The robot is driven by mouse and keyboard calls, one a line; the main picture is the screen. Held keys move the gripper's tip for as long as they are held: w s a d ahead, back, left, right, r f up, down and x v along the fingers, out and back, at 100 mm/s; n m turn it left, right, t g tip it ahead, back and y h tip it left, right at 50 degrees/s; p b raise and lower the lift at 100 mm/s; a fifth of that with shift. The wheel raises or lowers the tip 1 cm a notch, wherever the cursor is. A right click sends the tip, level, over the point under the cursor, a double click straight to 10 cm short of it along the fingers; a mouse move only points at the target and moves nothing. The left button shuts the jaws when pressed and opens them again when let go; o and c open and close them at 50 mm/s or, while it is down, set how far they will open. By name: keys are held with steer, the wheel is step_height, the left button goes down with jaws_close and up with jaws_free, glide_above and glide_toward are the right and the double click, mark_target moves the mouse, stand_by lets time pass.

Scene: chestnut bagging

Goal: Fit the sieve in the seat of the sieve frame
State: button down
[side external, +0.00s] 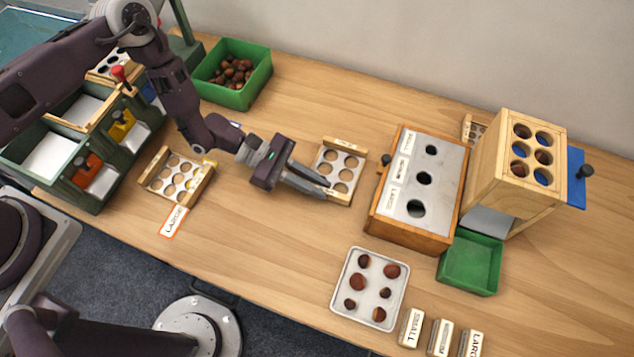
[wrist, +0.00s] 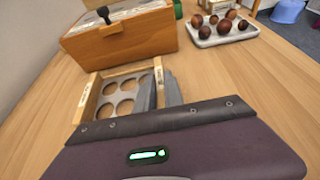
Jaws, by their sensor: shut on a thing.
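A sieve (side external: 341,171), a pale plate with several large round holes and wooden end bars, is at mid-table. It also shows in the wrist view (wrist: 118,92). My gripper (side external: 322,186) is shut on its near side, and the fingers cover part of it. I cannot tell whether it touches the table. A green stand with wooden rails (side external: 62,128) at the far left looks like the sieve frame; its seat is partly hidden by my arm. Another sieve (side external: 178,176) lies beside it, behind a LARGE label (side external: 174,221).
A wooden gauge box (side external: 385,222) stands close right of the held sieve. Further right are a wooden holed box (side external: 487,150) and a green tray (side external: 468,265). A chestnut tray (side external: 349,313) is in front, a green chestnut bin (side external: 238,98) behind.

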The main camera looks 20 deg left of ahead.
steer(key=shift+f, duration=0.25)
steer(key=c, duration=1.5)
jaws_free()
steer(key=shift+o, duration=0.2)
